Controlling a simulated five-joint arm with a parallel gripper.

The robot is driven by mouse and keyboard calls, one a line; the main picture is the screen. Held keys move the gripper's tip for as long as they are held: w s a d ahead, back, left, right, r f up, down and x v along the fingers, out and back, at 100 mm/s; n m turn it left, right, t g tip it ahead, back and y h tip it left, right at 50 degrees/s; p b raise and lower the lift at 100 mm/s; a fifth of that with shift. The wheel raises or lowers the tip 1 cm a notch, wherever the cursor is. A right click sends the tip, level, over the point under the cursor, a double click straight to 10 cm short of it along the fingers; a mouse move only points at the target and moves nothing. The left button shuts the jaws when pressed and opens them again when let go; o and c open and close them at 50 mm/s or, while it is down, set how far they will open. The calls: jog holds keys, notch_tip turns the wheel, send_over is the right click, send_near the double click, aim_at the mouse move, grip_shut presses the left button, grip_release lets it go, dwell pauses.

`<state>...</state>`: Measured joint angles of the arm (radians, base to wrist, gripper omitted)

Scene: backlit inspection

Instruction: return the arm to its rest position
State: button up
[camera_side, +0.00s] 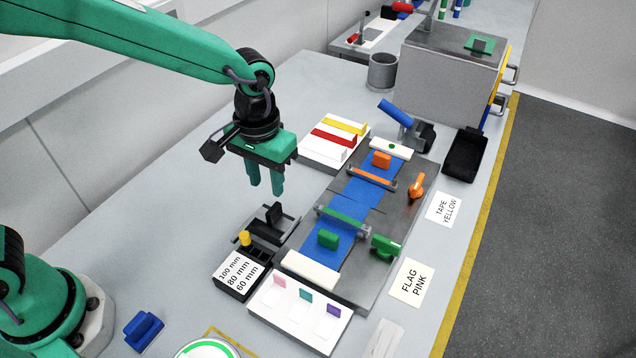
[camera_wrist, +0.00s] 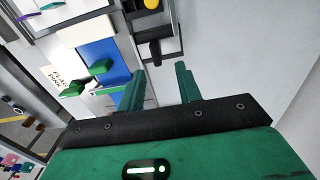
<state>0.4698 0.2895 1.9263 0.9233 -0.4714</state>
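My gripper (camera_side: 264,183) hangs above the table (camera_side: 190,215), left of the work plate, with its green fingers pointing down. The two fingers stand apart with a gap between them, and nothing shows in the gap. The wrist view also shows my gripper (camera_wrist: 162,88) with its fingers apart and empty. The fingers appear clear of the tabletop and touch nothing that I can see.
The grey plate (camera_side: 385,225) carries blue strips and green and orange clamps. A black labelled box (camera_side: 240,275), a white tray with coloured tabs (camera_side: 300,318) and a tray of coloured bars (camera_side: 333,158) surround it. A blue block (camera_side: 144,330) lies front left.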

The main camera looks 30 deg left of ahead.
jog(key=s+a+r+t, duration=0.3)
jog(key=s+a+r, duration=0.2)
jog(key=a+r, duration=0.5)
jog(key=s+a+r+t, duration=0.2)
jog(key=s+a, duration=0.6)
jog(key=s, duration=0.1)
jog(key=shift+s+a+r+t, duration=0.2)
jog(key=shift+s+a+t, duration=0.1)
jog(key=shift+a, duration=0.1)
